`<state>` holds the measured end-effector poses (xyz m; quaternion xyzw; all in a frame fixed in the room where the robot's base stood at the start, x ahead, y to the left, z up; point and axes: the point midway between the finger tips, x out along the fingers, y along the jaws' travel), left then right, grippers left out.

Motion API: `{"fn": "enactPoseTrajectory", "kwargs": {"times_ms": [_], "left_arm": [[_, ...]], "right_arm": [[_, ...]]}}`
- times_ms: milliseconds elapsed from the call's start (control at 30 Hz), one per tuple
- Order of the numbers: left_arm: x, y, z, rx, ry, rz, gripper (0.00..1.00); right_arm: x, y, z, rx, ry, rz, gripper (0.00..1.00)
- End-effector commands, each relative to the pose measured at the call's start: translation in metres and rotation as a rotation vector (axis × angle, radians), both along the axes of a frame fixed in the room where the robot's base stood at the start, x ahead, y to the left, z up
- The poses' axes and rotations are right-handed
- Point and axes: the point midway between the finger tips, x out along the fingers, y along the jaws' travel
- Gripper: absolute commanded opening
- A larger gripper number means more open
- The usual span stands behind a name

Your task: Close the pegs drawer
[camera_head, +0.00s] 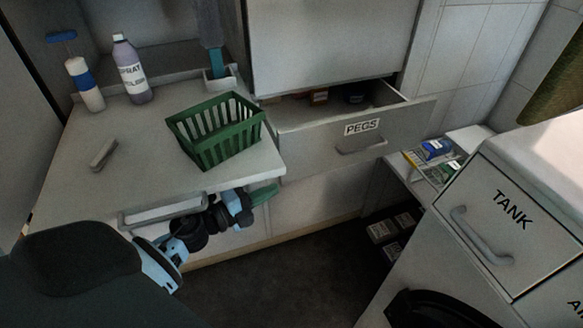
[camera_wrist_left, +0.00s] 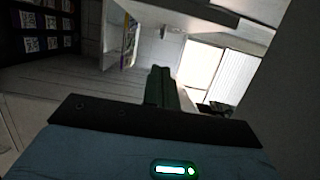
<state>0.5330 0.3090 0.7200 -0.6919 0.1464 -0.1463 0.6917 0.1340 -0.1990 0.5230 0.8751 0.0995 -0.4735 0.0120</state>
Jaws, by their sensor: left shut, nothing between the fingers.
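The pegs drawer (camera_head: 320,150) stands pulled out under a grey cabinet in the head view, with a PEGS label and a grey handle (camera_head: 361,146) on its front. Several small items lie inside it, mostly in shadow. My left gripper (camera_head: 266,194) is shut and empty. In the picture it is below and left of the drawer front, beside the counter's front edge, apart from the handle. In the left wrist view its shut fingers (camera_wrist_left: 161,88) point away from the camera, and the drawer cannot be made out there. My right gripper is not in view.
A TANK cabinet (camera_head: 497,215) stands at the right. Open dark floor (camera_head: 290,270) lies between.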

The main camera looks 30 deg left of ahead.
Motion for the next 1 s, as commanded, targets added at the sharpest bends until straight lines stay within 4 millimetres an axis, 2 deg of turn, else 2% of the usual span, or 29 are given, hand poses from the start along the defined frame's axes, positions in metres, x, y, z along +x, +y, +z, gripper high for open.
{"fn": "enactPoseTrajectory", "kwargs": {"times_ms": [467,500,700,1000], "left_arm": [[0.079,-0.035,0.001,-0.001,-0.003,0.0,0.0],[0.082,-0.026,-0.001,0.001,0.0,0.003,0.0],[0.095,-0.008,-0.001,0.001,0.0,0.0,0.0],[0.1,-0.002,0.0,0.0,0.0,0.0,0.0]], "right_arm": [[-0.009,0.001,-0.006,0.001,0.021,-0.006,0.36],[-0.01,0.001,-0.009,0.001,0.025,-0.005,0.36],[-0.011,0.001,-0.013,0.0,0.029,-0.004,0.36],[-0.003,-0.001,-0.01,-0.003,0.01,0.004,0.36]]}}
